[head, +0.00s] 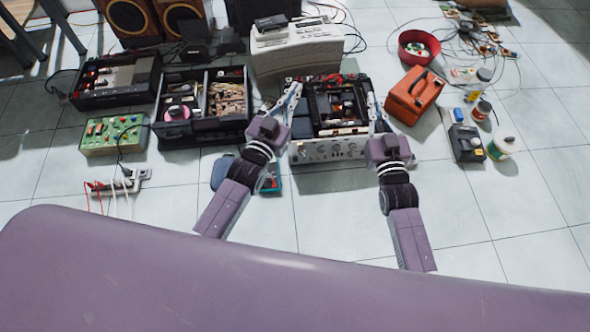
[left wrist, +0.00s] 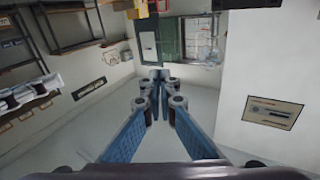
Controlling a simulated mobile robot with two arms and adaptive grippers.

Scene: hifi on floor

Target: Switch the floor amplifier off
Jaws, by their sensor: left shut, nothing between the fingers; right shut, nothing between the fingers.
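The floor amplifier (head: 330,151) has a silver front panel with knobs and an open top that shows its inner parts. It sits on the tiled floor between my two arms in the head view. My left gripper (head: 295,91) is shut and empty at the amplifier's left side. My right gripper (head: 373,100) is shut and empty at its right side. I cannot tell whether either touches the case. In the left wrist view the left fingers (left wrist: 159,76) are together with nothing between them; the amplifier cannot be made out there. The power switch is too small to make out.
A pale device (head: 298,52) stands behind the amplifier. Open black units (head: 203,130) lie to the left, near a power strip (head: 117,184). An orange case (head: 414,95) and a red bowl (head: 418,46) stand right. Bare floor lies in front of the amplifier.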

